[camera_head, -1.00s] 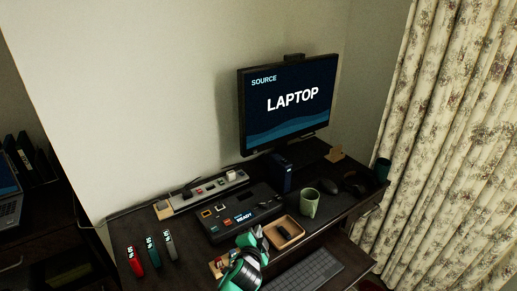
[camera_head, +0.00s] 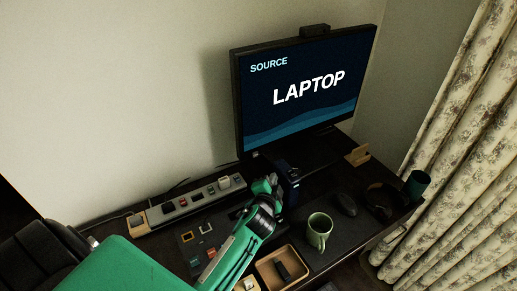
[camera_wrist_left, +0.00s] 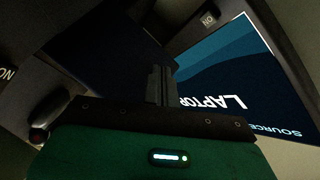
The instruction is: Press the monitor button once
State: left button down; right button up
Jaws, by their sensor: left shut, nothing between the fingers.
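The black monitor (camera_head: 300,88) stands at the back of the desk and shows "SOURCE LAPTOP" on a dark blue screen. It also shows upside down in the left wrist view (camera_wrist_left: 225,75). I cannot make out its button clearly. A dark blue box (camera_head: 293,186) stands below the screen. My left gripper (camera_head: 271,181) is beside this box, below the monitor's lower edge, and partly blends with the dark background. In the left wrist view its fingers (camera_wrist_left: 157,83) are together and empty, in front of a dark surface. My right gripper is not in view.
A power strip (camera_head: 185,200) lies along the wall. A control box (camera_head: 187,240) is partly hidden by my left arm.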

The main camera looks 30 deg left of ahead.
aim_at(255, 154)
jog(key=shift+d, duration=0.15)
pick_arm(q)
jog(key=shift+w+a, duration=0.3)
jog(key=shift+a, duration=0.2)
jog(key=w+a, duration=0.3)
jog(key=a, duration=0.3)
jog(key=shift+w+a+p, duration=0.3)
jog(key=shift+w+a, duration=0.05)
jog(key=shift+w, duration=0.05)
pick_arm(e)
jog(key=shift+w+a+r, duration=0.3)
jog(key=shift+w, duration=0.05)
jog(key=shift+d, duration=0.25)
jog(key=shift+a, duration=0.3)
pick_arm(q)
jog(key=shift+a, duration=0.1)
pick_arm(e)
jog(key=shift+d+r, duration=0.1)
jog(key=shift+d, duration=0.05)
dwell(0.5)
pick_arm(q)
jog(key=shift+w+a, duration=0.2)
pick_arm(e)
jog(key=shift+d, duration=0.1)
